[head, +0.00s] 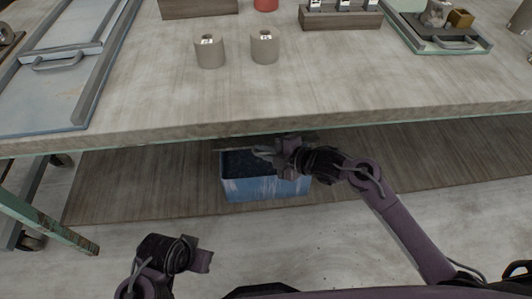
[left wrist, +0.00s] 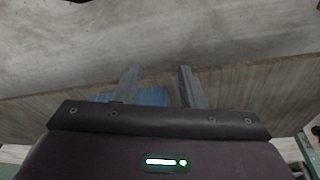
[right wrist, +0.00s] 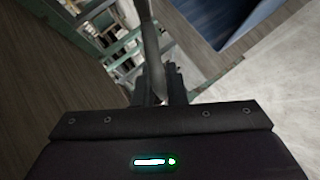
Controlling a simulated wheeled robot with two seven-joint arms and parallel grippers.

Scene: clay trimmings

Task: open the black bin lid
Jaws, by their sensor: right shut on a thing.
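A blue bin (head: 262,190) sits on the lower shelf under the table, its dark inside showing through the open top. A thin dark edge, apparently the lid (head: 232,149), is raised at the back of the bin, just under the table edge. My right gripper (head: 266,153) is over the bin's top. In the right wrist view its fingers (right wrist: 159,85) are shut on a thin grey plate seen edge-on, apparently the lid (right wrist: 150,40); the bin (right wrist: 240,22) is at upper right. My left gripper (left wrist: 157,80) is open and empty, well away from the bin (left wrist: 153,97).
The table's front edge (head: 300,125) overhangs the bin closely. Two grey cups (head: 209,52) (head: 264,48), a tray (head: 440,38) and wooden blocks stand on the tabletop. A green table leg (head: 50,222) is at left. The floor in front is clear.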

